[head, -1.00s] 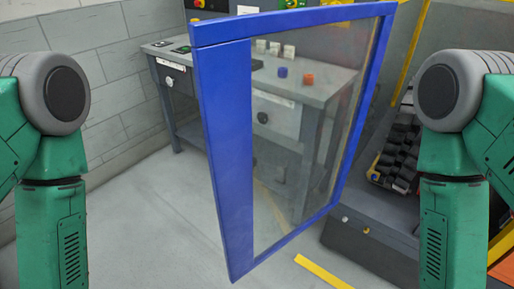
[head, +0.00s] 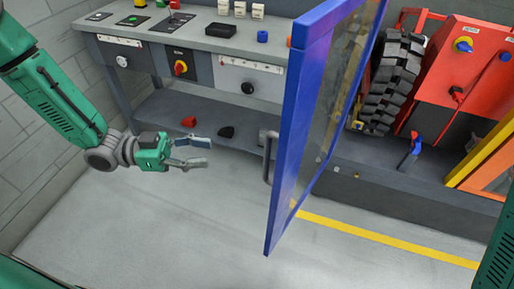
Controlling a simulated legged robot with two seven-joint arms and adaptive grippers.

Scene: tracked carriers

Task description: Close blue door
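The blue door (head: 290,140) has a blue frame and a clear pane. It stands open, seen nearly edge-on right of the middle of the head view. A grey vertical handle (head: 268,158) is on the left side of its frame. My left gripper (head: 207,153) is left of the door, with its fingers apart, pointing right toward the handle. It is empty, and a clear gap shows between its fingertips and the handle. My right gripper is out of view; only a green piece of my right arm shows at the lower right.
A grey workbench (head: 200,38) with knobs, switches and small blocks stands behind. Red and black items lie on its lower shelf (head: 165,108). Right of the door are a black track (head: 393,85) and a red machine (head: 465,75). The floor (head: 170,225) in front is clear, with a yellow line.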

